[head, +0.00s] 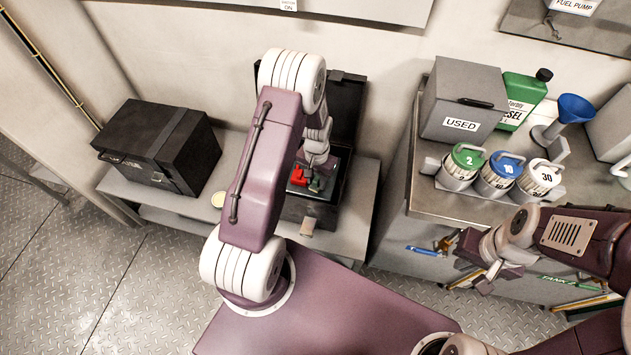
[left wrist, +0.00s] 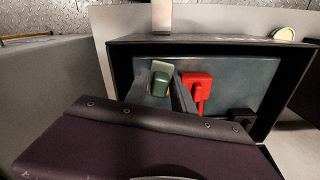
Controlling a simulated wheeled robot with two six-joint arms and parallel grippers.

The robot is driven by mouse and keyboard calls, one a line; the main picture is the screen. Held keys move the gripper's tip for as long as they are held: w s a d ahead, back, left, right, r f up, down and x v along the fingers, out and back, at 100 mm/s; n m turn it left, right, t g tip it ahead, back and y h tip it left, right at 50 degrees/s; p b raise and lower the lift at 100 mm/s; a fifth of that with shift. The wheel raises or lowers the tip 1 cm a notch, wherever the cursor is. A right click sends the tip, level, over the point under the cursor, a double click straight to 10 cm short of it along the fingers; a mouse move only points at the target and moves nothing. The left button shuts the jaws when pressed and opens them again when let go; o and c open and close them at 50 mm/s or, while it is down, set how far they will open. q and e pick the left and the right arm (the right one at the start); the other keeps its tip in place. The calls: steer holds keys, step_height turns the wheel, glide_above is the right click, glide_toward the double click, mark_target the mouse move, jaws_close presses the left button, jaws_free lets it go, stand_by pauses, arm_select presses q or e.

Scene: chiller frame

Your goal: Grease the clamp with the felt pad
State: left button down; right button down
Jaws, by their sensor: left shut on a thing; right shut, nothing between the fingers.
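An open black box (head: 345,197) stands on the low grey shelf, and its dark interior also fills the left wrist view (left wrist: 230,75). Inside is a red clamp-like piece (left wrist: 197,88), seen as a red patch in the head view (head: 298,176). A small black piece (left wrist: 241,119) sits beside it. My left gripper (head: 317,183) is in the box, shut on a green piece with a pale rim (left wrist: 160,80), apparently the felt pad. It is just beside the red piece; whether they touch I cannot tell. My right gripper (head: 490,272) is shut and empty before the cabinet.
A closed black case (head: 155,145) and a small pale round lid (head: 218,199) are left of the box. The cabinet at right carries a grey USED bin (head: 463,105), a green diesel can (head: 522,98), a blue funnel (head: 573,110) and numbered canisters (head: 462,164).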

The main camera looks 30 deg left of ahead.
mark_target(317, 179)
arm_select(q)
steer(key=shift+w+r+p, duration=0.2)
steer(key=shift+r+p, duration=0.45)
steer(key=shift+r, duration=0.15)
step_height(317, 179, up, 2)
steer(key=shift+s+r+p, duration=0.15)
steer(key=shift+r+p, duration=0.1)
steer(key=shift+p, duration=0.75)
steer(key=shift+r+p, duration=0.75)
steer(key=shift+r, duration=0.05)
